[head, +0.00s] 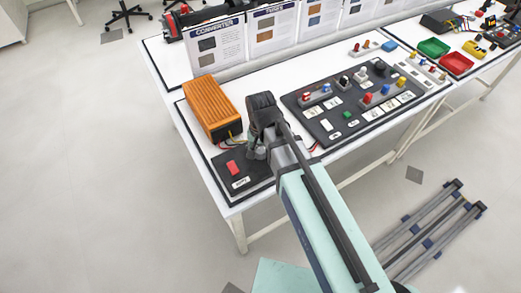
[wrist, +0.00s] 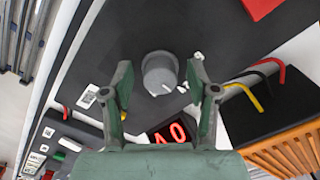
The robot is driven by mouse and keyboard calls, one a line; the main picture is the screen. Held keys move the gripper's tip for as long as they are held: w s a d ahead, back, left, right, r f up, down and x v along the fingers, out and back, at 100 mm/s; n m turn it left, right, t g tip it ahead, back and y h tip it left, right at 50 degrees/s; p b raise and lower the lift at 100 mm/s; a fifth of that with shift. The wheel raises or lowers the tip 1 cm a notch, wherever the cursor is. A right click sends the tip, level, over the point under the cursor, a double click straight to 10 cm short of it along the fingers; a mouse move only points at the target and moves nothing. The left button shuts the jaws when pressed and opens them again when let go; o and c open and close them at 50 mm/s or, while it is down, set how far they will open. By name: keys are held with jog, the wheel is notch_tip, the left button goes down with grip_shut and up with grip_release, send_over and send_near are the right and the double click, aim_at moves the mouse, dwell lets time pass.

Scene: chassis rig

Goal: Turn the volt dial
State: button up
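The volt dial (wrist: 158,73) is a round grey knob with a white mark, on a dark panel. In the wrist view it shows between the two green fingers of my gripper (wrist: 160,80). The gripper is open, with a visible gap on each side of the knob. A display with red lit digits (wrist: 177,132) is partly hidden by the gripper body. In the head view my gripper (head: 256,150) is low over the dark panel (head: 215,165), and my arm largely hides the dial there.
An orange finned box (head: 211,107) with red, yellow and black cables stands behind the panel. A red switch (head: 232,167) is left of my gripper. A larger dark board (head: 345,105) with knobs and labels lies to the right. Posters stand at the back.

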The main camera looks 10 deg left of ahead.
grip_shut()
jog(key=shift+n, duration=0.4)
jog(key=n+p, duration=0.1)
jog(key=n, duration=0.4)
jog(key=shift+d+n+p, duration=0.1)
jog(key=shift+n+p, duration=0.2)
jog(key=n, duration=0.5)
jog(key=shift+w+n+p, duration=0.1)
jog(key=shift+n+p, duration=0.2)
jog(key=shift+p, duration=0.05)
jog(key=shift+o, duration=0.7)
grip_release()
